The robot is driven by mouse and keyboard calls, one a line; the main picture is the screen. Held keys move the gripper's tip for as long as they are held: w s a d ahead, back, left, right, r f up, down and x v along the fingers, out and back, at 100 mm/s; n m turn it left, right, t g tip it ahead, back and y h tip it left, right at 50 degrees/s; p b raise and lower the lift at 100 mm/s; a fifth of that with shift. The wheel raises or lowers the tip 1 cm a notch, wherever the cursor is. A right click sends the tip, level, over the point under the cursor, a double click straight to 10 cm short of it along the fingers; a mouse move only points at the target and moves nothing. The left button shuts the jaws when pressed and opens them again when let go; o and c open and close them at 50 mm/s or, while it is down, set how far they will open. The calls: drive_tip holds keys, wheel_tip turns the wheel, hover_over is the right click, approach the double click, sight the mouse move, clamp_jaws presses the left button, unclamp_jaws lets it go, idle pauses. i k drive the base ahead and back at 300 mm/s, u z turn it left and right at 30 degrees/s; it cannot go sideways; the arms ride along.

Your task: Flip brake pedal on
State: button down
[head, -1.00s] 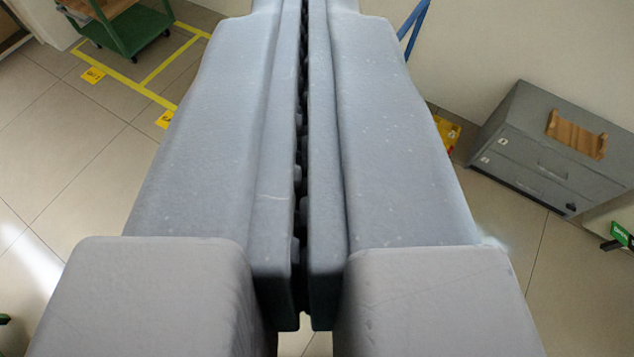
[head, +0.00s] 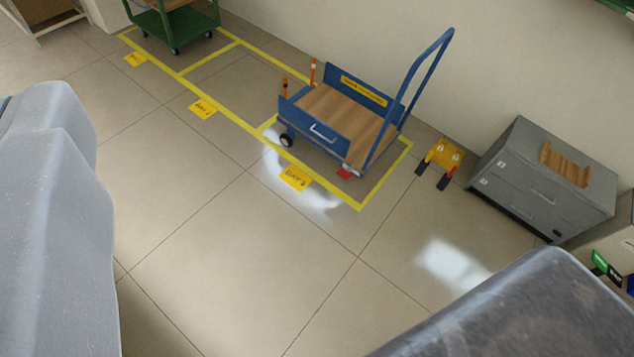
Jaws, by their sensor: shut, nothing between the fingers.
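A blue platform cart (head: 325,115) with a wooden deck and a tall bent blue handle stands in a yellow floor bay at upper centre. A small red pedal (head: 344,174) shows low at its near right end, beside a caster; its on or off position is too small to tell. My gripper (head: 55,220) shows as a large grey shape, cut off by the left edge. It is shut and empty, well apart from the cart and pedal. Its fingertips cannot be made out. Another grey part of mine fills the lower right corner.
Yellow tape (head: 255,152) outlines the bay, with a yellow floor label (head: 296,178) by it. A yellow stand (head: 444,153) and a grey cabinet (head: 535,190) are at right. A green cart (head: 172,25) stands at upper left. The tiled floor in front is clear.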

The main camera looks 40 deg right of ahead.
sight(346, 174)
drive_tip(key=u, duration=0.4)
drive_tip(key=k, duration=0.55)
drive_tip(key=u, duration=0.3)
drive_tip(key=i, duration=0.5)
drive_tip(key=z, duration=0.65)
drive_tip(key=i, duration=1.25)
drive_tip(key=z, duration=1.15)
drive_tip(key=i, duration=0.9)
drive_tip(key=z, duration=0.45)
